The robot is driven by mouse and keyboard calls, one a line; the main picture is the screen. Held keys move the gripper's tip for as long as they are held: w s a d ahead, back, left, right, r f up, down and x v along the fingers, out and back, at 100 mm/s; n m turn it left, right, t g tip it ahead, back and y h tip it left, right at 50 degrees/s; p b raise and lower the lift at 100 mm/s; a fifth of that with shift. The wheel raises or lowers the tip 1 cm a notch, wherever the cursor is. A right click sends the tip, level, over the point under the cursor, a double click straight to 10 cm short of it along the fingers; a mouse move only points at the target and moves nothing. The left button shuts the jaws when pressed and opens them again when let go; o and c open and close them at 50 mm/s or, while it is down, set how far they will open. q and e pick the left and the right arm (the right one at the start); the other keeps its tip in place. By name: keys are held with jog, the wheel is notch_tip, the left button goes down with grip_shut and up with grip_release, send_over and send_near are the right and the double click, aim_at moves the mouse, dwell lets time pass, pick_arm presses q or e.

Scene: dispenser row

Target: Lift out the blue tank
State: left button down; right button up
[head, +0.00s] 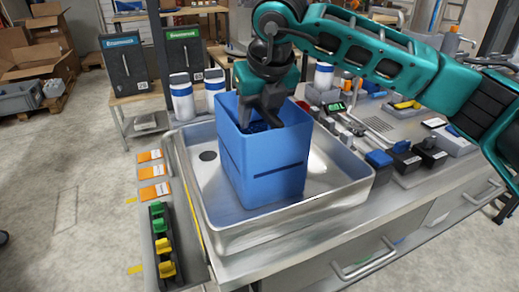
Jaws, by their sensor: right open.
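The blue tank (264,165) is an open-topped, box-shaped container standing upright in the metal sink basin (335,192). My right gripper (262,118) points down at the tank's open top, with its fingers at or just inside the opening. The fingertips are partly hidden by the tank's front wall, and I cannot tell whether they touch it. The gripper is open. My left gripper is not in view.
White bottles (182,97) stand behind the basin. Orange cards (154,172) and a rack of green and yellow clips (162,240) lie to its left. Small devices (404,158) crowd the counter at right. Cardboard boxes (37,60) stand far left.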

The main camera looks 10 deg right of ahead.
jog(key=shift+c, duration=0.4)
grip_shut()
jog(key=shift+f, duration=0.1)
dwell(1.1)
jog(key=shift+w+r, duration=0.1)
jog(key=shift+r, duration=0.15)
